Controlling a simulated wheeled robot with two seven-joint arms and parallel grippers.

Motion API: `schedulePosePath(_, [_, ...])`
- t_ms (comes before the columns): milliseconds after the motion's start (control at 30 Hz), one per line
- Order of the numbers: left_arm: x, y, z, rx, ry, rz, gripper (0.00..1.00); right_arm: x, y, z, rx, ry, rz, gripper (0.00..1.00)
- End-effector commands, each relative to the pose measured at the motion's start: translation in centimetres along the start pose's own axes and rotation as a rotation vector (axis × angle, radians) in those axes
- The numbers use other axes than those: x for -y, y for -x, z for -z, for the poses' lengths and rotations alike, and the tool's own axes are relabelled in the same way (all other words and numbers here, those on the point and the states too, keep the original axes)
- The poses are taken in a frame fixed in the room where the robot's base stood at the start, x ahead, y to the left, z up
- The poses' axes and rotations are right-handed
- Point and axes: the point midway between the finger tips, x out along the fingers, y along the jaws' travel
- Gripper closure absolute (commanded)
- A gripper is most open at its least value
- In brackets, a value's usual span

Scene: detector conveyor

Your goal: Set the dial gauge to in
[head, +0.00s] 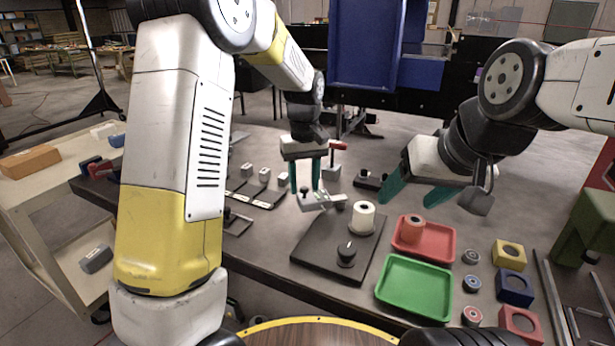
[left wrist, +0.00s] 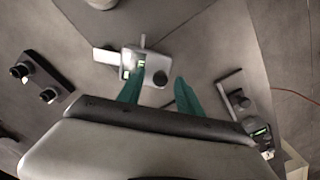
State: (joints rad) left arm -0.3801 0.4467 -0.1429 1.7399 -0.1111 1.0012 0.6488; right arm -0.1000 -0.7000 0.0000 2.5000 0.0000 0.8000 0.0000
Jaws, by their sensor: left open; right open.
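A small white device with a dark round knob (head: 320,202), which may be the dial gauge, lies on the dark table below my left gripper. In the left wrist view it is a pale block (left wrist: 146,62) with green-lit patches, a dark knob and a flat pale arm to the left. No lettering on it is readable. My left gripper (head: 305,184) is open, pointing down at the device; its teal fingers (left wrist: 157,91) appear just short of the block in the wrist view. I cannot tell whether they touch it. My right gripper (head: 416,195) is open and empty, above the table.
A dark plate (head: 318,250) holds a white cylinder (head: 362,217) and a black knob (head: 346,254). A red tray (head: 437,249) and a green tray (head: 415,288) lie to the right. Another device with a small green display (left wrist: 240,102) stands right of the fingers in the wrist view.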

Motion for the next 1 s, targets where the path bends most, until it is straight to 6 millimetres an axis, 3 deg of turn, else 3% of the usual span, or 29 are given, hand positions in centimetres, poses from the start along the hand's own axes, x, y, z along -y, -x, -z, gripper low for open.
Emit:
schedulePosePath(200, [0.02,-0.02,0.00,0.000,0.000,0.000,0.59,0.00,0.00,0.00,0.000,0.000,0.000,0.35])
schedulePosePath(400, [0.01,0.00,-0.01,0.000,0.000,0.000,0.99,0.00,0.00,0.00,0.000,0.000,0.000,0.35])
schedulePosePath(1000, [0.00,0.04,-0.01,0.000,0.000,0.000,1.00,0.00,0.00,0.00,0.000,0.000,0.000,0.35])
